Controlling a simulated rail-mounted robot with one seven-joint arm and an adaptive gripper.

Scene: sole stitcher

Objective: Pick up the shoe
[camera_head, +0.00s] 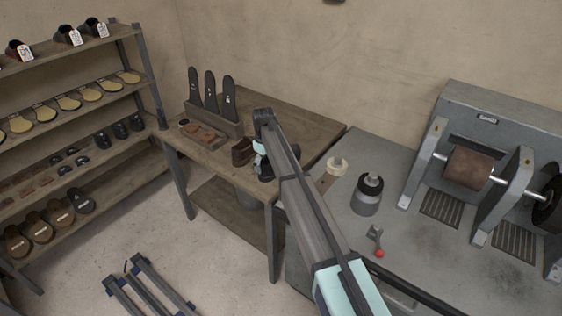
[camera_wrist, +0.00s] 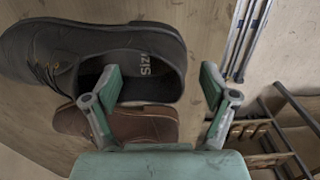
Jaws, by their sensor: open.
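A brown shoe (camera_head: 242,151) stands on the wooden table (camera_head: 213,152). A black shoe (camera_head: 266,174) stands beside it, mostly hidden by my arm. In the wrist view the black laced shoe (camera_wrist: 60,62) fills the upper left, its heel end toward the middle and its insole with lettering showing. The brown shoe (camera_wrist: 148,124) lies below it, partly behind my left finger. My gripper (camera_wrist: 160,80) is open with nothing held. Its left finger overlaps the black shoe's opening in the picture; its right finger is clear of the heel. I cannot tell whether either finger touches a shoe.
A rack with dark upright insole-shaped pieces (camera_head: 210,93) stands at the table's back. At right, a grey bench carries a round container (camera_head: 368,194), a red-knobbed lever (camera_head: 378,243) and a grinding machine (camera_head: 470,165). Shelves of shoes (camera_head: 70,90) are at left.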

